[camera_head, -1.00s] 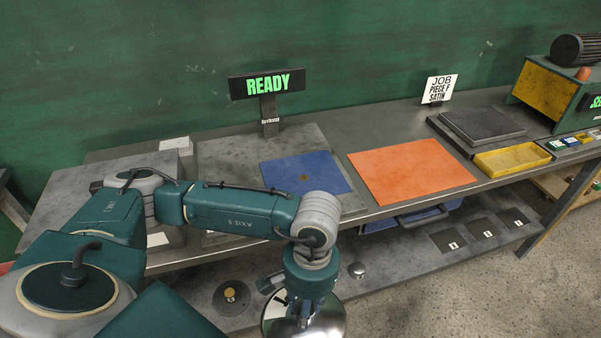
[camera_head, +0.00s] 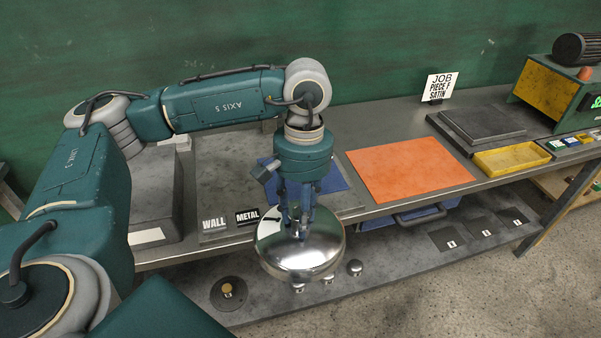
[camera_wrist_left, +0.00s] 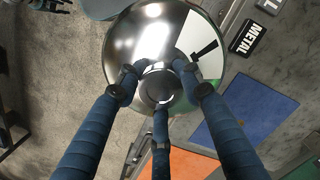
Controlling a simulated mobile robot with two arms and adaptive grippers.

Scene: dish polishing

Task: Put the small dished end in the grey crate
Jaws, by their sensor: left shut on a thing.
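My left gripper (camera_head: 299,228) is shut on a shiny, polished dished end (camera_head: 302,262). The dish hangs below the fingers, in front of the bench edge and over the lower shelf. In the left wrist view, blue fingers close around the knob at the middle of the dished end (camera_wrist_left: 150,35). A grey box-like body (camera_head: 158,195) with a white label on its front stands at the bench's left end, partly behind my arm. I cannot tell whether it is the grey crate.
An orange mat (camera_head: 410,168) and a blue mat (camera_head: 334,180), partly hidden by my gripper, lie on the bench. A yellow tray (camera_head: 512,160) is at the right. The lower shelf (camera_head: 400,262) holds a dark disc with a brass knob (camera_head: 228,291) and small metal knobs.

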